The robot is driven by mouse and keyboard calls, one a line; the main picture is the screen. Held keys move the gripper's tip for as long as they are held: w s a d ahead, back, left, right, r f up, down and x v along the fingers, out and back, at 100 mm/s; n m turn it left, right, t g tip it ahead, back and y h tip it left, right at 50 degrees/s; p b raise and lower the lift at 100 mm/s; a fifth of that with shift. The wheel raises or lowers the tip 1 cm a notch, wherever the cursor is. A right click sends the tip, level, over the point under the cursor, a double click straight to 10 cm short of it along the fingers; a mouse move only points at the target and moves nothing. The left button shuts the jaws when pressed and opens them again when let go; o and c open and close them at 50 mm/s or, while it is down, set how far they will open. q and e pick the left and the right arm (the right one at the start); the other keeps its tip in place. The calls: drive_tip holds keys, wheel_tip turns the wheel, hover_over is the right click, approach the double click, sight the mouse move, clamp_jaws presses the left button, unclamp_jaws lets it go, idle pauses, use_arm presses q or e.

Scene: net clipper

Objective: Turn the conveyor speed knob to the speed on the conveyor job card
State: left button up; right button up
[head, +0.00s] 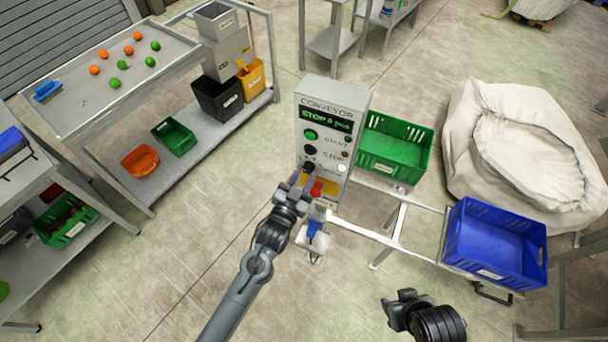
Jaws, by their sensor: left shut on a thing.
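The grey conveyor control box (348,97) stands upright in the middle, with a dark display (327,121) that reads STOP and what looks like 0. A green button (311,134) and a black round control (310,150) sit on its left side. My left gripper (303,178) is at the lower left of the box face, shut on the speed knob, which its fingers mostly hide. My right gripper (402,297) hangs at the lower right, away from the box; its jaw opening is unclear. I cannot make out a readable job card.
A red button (317,188) on a yellow plate sits just right of my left gripper. A green crate (393,148) and a blue crate (494,244) stand to the right by the conveyor frame (385,235). A white bulk bag (470,115) is beyond.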

idle(0.3)
use_arm(q)
drive_tip(key=o, duration=1)
drive_tip(key=shift+o, duration=0.2)
drive_tip(key=shift+s, duration=0.15)
drive_tip(key=b+v, duration=0.1)
drive_tip(key=v, duration=0.9)
drive_tip(key=shift+s+b, duration=0.3)
drive_tip(key=shift+a, duration=0.1)
